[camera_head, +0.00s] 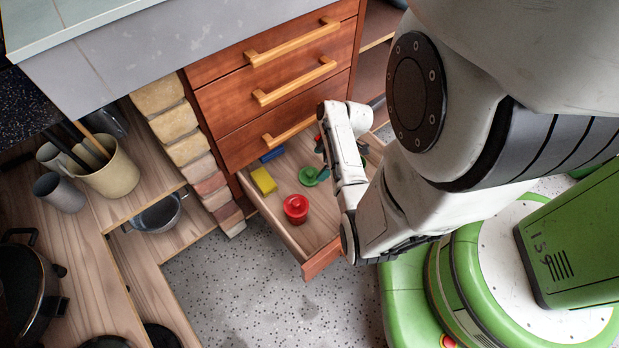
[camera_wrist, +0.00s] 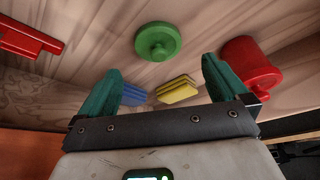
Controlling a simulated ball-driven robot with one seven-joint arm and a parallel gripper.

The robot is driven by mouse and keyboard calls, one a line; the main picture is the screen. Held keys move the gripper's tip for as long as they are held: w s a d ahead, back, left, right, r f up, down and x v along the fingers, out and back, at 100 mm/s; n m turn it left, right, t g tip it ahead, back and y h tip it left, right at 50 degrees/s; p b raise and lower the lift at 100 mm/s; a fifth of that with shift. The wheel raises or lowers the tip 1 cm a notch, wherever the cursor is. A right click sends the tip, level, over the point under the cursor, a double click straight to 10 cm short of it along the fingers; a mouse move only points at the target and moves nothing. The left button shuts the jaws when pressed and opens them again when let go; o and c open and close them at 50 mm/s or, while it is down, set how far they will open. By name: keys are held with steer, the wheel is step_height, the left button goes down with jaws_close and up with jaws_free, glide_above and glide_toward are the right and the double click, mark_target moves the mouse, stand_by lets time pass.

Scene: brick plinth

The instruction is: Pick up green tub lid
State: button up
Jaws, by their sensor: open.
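The green tub lid (camera_head: 309,176) lies in the open bottom drawer, a round disc with a raised knob. It also shows in the wrist view (camera_wrist: 158,41), above and between my fingertips in the picture and apart from them. My gripper (camera_wrist: 160,82) is open and empty, with its two green fingers spread. In the head view my arm reaches over the drawer's right side, and my fingers are mostly hidden there.
In the drawer (camera_head: 306,243) are a red tub (camera_head: 296,209), a yellow block (camera_head: 263,181) and a blue block (camera_head: 271,154). A red item (camera_wrist: 30,38) lies at the left in the wrist view. Closed drawers with wooden handles (camera_head: 294,43) stand above. Shelves with pots are at left.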

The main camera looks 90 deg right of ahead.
mark_target(312, 172)
steer(key=b+x, duration=0.3)
steer(key=x, duration=0.4)
steer(key=shift+d+f+b, duration=0.15)
steer(key=shift+f+b, duration=0.15)
steer(key=shift+b, duration=0.05)
steer(key=c, duration=0.9)
steer(key=shift+r, duration=0.15)
